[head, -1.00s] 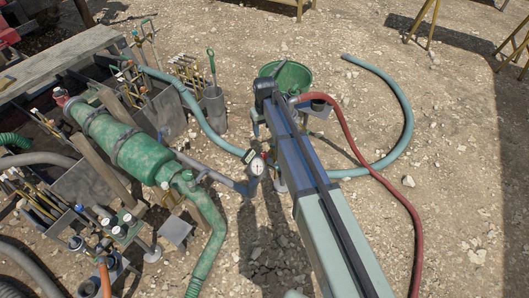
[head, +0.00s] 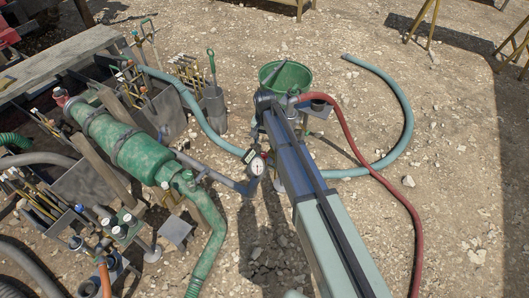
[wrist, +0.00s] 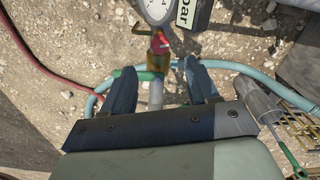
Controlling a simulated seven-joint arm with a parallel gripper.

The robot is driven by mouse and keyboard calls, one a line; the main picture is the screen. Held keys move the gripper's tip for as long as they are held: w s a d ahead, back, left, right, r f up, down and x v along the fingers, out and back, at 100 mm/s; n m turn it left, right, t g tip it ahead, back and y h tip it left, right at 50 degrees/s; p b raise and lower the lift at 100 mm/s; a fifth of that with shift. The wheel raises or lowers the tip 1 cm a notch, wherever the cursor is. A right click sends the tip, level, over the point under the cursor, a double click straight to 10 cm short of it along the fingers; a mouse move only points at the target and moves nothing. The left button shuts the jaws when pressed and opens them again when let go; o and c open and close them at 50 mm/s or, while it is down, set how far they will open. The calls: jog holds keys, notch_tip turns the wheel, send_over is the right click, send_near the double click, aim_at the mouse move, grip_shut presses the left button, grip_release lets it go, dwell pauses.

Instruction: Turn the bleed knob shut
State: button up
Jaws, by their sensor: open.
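A red knob (wrist: 159,43) shows in the wrist view on a brass fitting (wrist: 157,60), just below a round white gauge (wrist: 156,10). My gripper (wrist: 160,70) is open, with its two dark blue fingers apart. The knob appears beyond the fingertips and between them in the picture; neither finger visibly touches it. In the head view the gauge (head: 257,166) stands left of my arm.
A dark "bar" label (wrist: 193,13) sits beside the gauge. A green bucket (head: 298,82) stands behind my arm. Red (head: 345,135) and blue (head: 405,115) hoses curve on the right. Green pipework (head: 145,155) and tools crowd the left. Stony ground lies open at far right.

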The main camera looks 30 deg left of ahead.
aim_at(265, 154)
notch_tip(265, 154, down, 8)
jog(key=shift+f, duration=0.2)
jog(key=shift+c, duration=0.2)
jog(key=c, duration=1)
jog(key=shift+m, duration=1.5)
jog(key=o, duration=1)
jog(key=shift+o, duration=0.2)
jog(key=shift+r, duration=0.1)
notch_tip(265, 154, up, 14)
